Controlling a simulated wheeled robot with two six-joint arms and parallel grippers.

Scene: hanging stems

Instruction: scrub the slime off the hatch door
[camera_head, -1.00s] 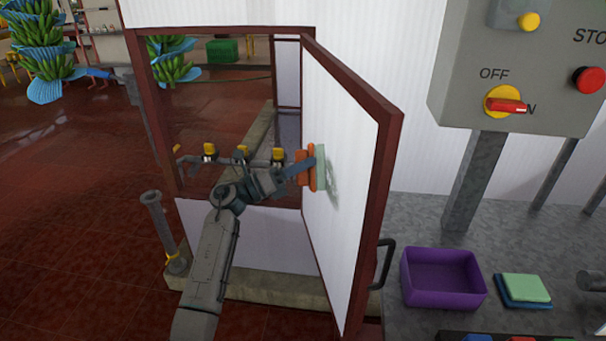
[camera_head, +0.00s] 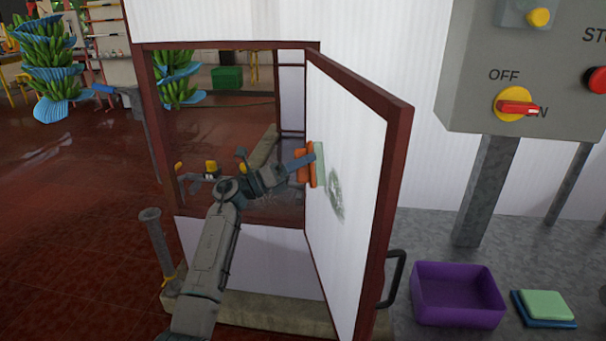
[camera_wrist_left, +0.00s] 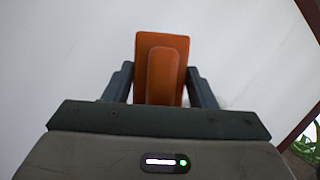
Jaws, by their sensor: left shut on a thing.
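The hatch door (camera_head: 362,135) stands open, a white panel in a dark red frame. A grey-green slime smear (camera_head: 336,196) marks its inner face, to the right of the scrubber. My left gripper (camera_head: 303,162) is shut on the orange handle of a scrubber (camera_head: 311,164) whose pale green pad faces the door and appears to touch it. In the left wrist view the orange scrubber back (camera_wrist_left: 162,62) sits between my fingers against the white panel; the pad is hidden there. My right gripper is not in view.
A purple bin (camera_head: 458,294) and folded green and blue cloths (camera_head: 545,306) lie on the grey counter at right. A grey switch box (camera_head: 520,75) hangs above. A short grey post (camera_head: 157,245) stands left of the hatch opening.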

